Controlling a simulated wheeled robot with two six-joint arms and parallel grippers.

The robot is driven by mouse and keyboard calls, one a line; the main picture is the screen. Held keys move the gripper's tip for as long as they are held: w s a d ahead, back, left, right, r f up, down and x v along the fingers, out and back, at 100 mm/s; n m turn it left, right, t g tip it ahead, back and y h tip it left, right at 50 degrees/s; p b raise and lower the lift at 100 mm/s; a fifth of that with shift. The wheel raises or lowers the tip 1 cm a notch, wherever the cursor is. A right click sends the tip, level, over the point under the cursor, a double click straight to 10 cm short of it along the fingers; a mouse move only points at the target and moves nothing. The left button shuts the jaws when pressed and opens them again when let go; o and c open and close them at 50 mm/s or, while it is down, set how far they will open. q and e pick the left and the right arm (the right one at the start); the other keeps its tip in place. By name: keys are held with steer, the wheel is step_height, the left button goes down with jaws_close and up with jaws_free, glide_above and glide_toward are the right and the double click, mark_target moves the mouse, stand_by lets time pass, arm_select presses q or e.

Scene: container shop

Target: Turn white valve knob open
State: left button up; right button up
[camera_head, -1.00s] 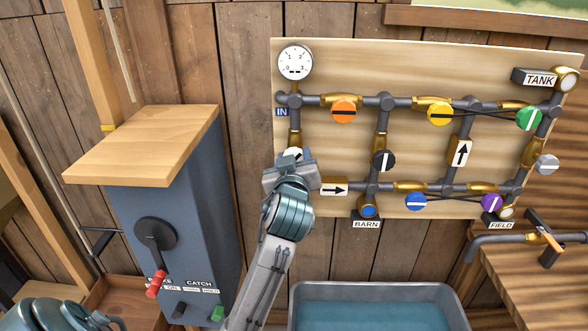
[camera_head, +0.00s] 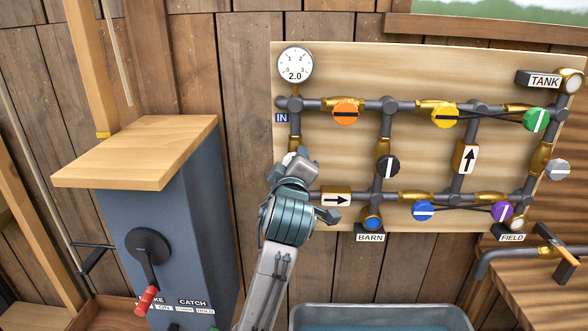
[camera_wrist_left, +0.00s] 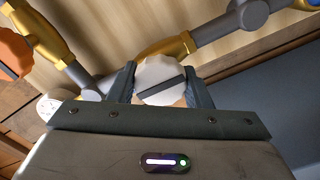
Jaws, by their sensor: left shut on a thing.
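The white valve knob (camera_wrist_left: 156,72) shows in the left wrist view, with a dark bar across its face. My left gripper (camera_wrist_left: 160,86) is shut on it, one finger on each side. In the head view my left gripper (camera_head: 292,163) is at the left pipe of the valve board, below the IN label. It hides most of the white knob (camera_head: 289,157) there. The round gauge (camera_head: 295,64) above reads 2.0. My right gripper is not in view.
The board (camera_head: 420,75) also carries orange (camera_head: 345,114), yellow (camera_head: 445,117), green (camera_head: 536,119), black (camera_head: 388,166), blue (camera_head: 422,211), purple (camera_head: 501,211) and grey (camera_head: 557,169) knobs. A blue-grey cabinet (camera_head: 185,215) with a red-handled lever stands left. A water trough (camera_head: 380,309) is below.

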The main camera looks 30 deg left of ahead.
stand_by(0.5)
arm_select(q)
steer(key=o, duration=1)
steer(key=shift+f, duration=0.1)
